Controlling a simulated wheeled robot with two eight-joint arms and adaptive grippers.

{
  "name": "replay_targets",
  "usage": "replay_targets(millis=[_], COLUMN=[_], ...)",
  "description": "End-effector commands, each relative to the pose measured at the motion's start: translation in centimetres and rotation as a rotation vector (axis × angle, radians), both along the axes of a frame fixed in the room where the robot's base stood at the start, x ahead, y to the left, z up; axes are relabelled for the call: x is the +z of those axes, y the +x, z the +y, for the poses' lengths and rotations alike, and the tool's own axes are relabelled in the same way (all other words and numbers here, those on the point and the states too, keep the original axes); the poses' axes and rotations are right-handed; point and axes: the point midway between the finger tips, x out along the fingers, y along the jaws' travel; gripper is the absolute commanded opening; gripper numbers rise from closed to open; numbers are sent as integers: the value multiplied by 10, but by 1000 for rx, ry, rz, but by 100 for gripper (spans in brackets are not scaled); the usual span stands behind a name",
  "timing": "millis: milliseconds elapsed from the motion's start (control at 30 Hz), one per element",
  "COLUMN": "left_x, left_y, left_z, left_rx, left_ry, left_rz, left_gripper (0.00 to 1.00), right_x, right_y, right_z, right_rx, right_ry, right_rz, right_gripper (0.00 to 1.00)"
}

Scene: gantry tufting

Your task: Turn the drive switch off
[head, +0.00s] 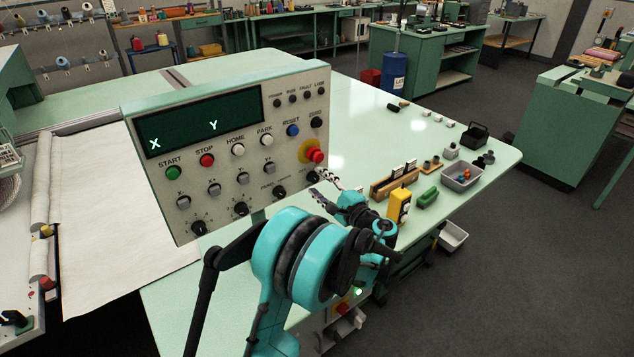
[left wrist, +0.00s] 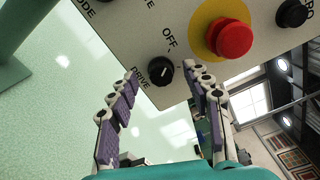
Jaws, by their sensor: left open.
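The drive switch is a small round black knob (left wrist: 160,71) at the lower corner of the control panel (left wrist: 130,30), with the words DRIVE and OFF printed beside it. A short light mark shows on its face; I cannot tell surely which setting it points at. In the head view the switch (head: 314,177) is at the panel's lower right, partly behind my fingers. My left gripper (head: 317,184) is open at that corner. In the left wrist view its fingertips (left wrist: 161,75) are spread to either side of the knob. My right gripper is not in view.
A red emergency stop button (head: 315,155) on a yellow ring sits just above the switch, close to one finger. Other knobs and buttons fill the panel. A yellow block (head: 398,206), a green block (head: 428,197) and a grey bin (head: 462,178) stand on the table to the right.

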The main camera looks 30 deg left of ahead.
Motion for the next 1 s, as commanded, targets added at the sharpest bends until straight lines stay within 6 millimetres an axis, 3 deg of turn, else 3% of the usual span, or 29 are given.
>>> replay_targets(millis=[300, 500, 1000], left_x=[0, 0, 0], left_y=[-26, -37, -41], left_z=[-65, -91, -97], left_rx=[-5, -3, 0], left_ry=[0, 0, 0], left_rz=[0, 0, 0], left_gripper=[50, 50, 50], right_x=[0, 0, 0], right_y=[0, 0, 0], right_z=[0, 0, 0], right_rx=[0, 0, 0], right_ry=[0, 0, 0], right_rz=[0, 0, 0], right_gripper=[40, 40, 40])
